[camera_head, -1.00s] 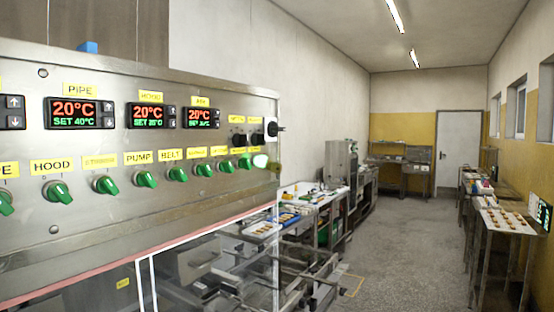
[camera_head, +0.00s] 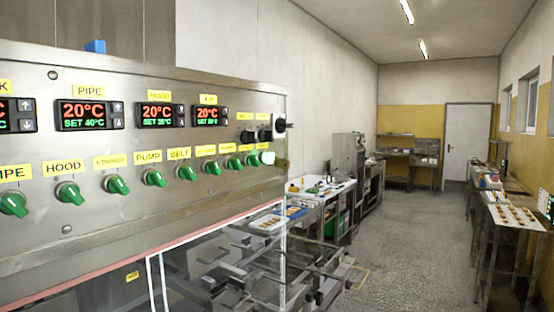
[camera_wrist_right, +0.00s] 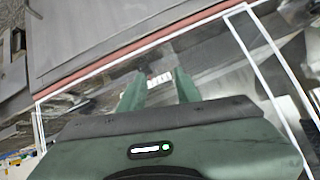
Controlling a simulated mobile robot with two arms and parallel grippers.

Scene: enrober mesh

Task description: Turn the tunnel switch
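The steel control panel (camera_head: 150,210) fills the left of the head view. It carries a row of green rotary switches under yellow labels. I can read PIPE over one switch (camera_head: 13,204), HOOD over another (camera_head: 69,192), PUMP over a third (camera_head: 154,178) and BELT over a fourth (camera_head: 186,173). Labels farther right are too small to read, so I cannot tell which is the tunnel switch. My right gripper (camera_wrist_right: 160,75) shows in the right wrist view, its green fingers apart with nothing between them. It is below the red edge strip, over the clear, white-edged cover. My left gripper is out of view.
Red and green temperature displays (camera_head: 90,114) sit above the switches. A black knob (camera_head: 279,125) and a pale lit button (camera_head: 268,157) are at the panel's right end. Tables (camera_head: 515,217) stand along the right wall. The grey floor (camera_head: 410,240) between is open.

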